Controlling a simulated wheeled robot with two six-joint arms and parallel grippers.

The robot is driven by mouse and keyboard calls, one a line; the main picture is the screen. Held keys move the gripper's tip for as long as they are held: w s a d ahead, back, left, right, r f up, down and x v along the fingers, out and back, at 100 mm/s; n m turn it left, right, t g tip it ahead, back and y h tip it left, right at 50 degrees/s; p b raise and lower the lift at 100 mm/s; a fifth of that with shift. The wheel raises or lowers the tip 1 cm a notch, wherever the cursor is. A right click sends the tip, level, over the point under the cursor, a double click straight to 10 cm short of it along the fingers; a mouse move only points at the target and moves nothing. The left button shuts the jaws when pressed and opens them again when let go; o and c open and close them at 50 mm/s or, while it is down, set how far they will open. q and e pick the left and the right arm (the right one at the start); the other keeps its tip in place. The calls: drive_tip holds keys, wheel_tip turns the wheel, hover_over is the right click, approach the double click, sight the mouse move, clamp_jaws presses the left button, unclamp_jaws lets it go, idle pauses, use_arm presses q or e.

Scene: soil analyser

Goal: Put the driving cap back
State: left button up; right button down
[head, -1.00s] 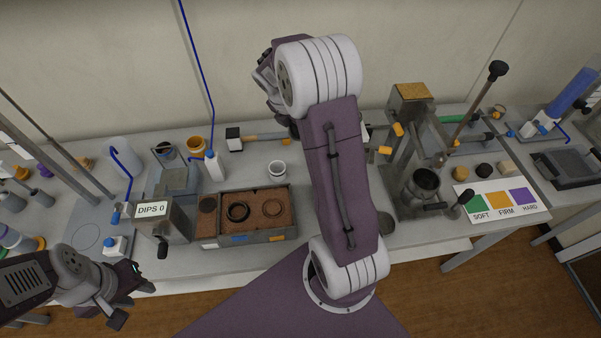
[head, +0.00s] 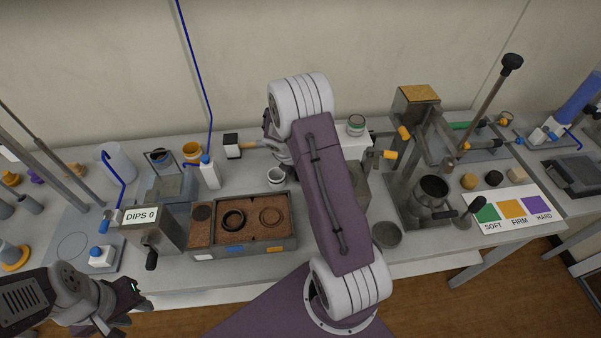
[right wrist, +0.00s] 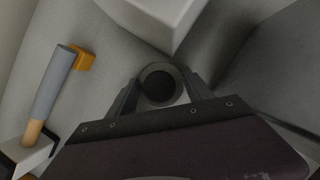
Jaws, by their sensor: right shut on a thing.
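My right gripper (right wrist: 158,92) shows in the right wrist view, shut on a round dark grey piece with a darker round centre, which looks like the driving cap (right wrist: 159,68). Its fingers grip the piece from both sides. I cannot tell how high it is above the bench. My left gripper (head: 122,308) is open and empty at the lower left, in front of the bench edge.
A soil tray (head: 240,247) is at the front. A white block (head: 352,147) with a jar (head: 355,125) stands behind the arm. A metal press (head: 412,130) stands to the right.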

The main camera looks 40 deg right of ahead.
drive_tip(key=shift+r, duration=0.1)
drive_tip(key=shift+c, duration=2.1)
unclamp_jaws()
